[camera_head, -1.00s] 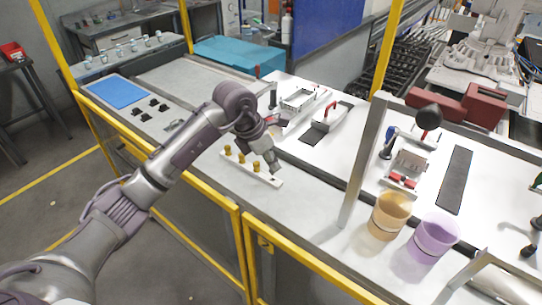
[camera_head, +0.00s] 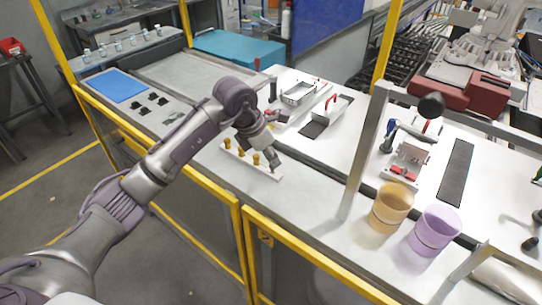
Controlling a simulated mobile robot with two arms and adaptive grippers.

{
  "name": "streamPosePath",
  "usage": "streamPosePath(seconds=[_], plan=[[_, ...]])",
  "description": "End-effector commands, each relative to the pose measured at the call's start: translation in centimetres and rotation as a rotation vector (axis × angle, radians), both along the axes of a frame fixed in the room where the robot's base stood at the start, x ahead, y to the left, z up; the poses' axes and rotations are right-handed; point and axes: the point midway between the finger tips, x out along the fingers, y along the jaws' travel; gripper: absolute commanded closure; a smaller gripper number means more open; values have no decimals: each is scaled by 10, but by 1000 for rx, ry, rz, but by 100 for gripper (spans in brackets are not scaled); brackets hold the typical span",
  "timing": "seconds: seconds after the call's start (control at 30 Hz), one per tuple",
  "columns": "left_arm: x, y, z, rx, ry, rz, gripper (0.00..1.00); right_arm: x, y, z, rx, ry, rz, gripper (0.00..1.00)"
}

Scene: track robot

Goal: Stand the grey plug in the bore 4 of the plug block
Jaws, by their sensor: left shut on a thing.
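The plug block (camera_head: 265,174) is a long white bar lying on the pale worktop in front of my left arm. Several yellowish plugs (camera_head: 241,152) stand in it in a row. My left gripper (camera_head: 274,168) comes down over the right end of the block, with its fingertips close to the block's top. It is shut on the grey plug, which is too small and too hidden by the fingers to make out. I cannot tell whether the plug is inside a bore. My right gripper is not in view.
An orange bucket (camera_head: 390,208) and a purple bucket (camera_head: 434,232) stand to the right. A metal post (camera_head: 363,155) rises between them and the block. A yellow rail (camera_head: 310,262) runs along the front edge. Fixtures with red handles stand behind.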

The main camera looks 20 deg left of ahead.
Motion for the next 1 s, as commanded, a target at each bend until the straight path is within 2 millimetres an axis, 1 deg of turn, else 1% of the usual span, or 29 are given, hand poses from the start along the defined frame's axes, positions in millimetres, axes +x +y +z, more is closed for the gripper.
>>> streamPosePath(seconds=[0.37,0.63,1.0], plan=[[0,0,0,-1,-1,0,100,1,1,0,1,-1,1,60],[1,0,-4,0,-2,2,100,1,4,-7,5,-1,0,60],[1,0,-3,-1,-1,0,100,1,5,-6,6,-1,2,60]])
